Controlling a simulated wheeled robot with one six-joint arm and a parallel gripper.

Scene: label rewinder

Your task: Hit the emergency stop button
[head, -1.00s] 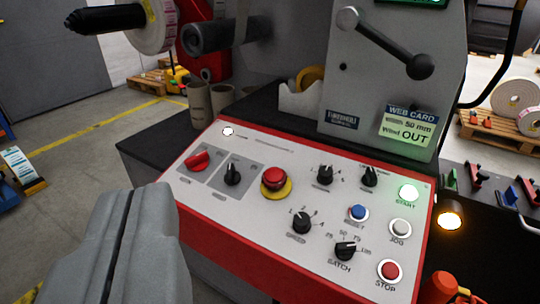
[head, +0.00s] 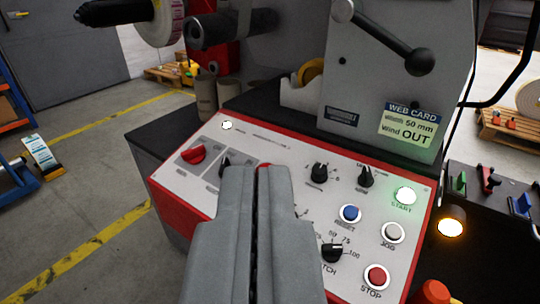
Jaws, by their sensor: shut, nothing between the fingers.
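The emergency stop button (head: 264,166) is a red mushroom head, on a yellow ring in the earlier view. It is on the white sloped control panel (head: 315,150) with a red border. Now only a small red bit of it shows behind my gripper, and its yellow ring is hidden. My gripper (head: 257,170) is shut and empty, with its grey fingers side by side over the middle of the panel, in line with the button. I cannot tell whether the fingertips touch it.
A red rotary switch (head: 192,154) is left of my gripper. Black knobs (head: 319,172), a blue reset button (head: 350,213), a lit green start button (head: 404,195), a white jog button (head: 392,233) and a red stop button (head: 376,277) are to the right. A black-knobbed lever (head: 385,35) is above.

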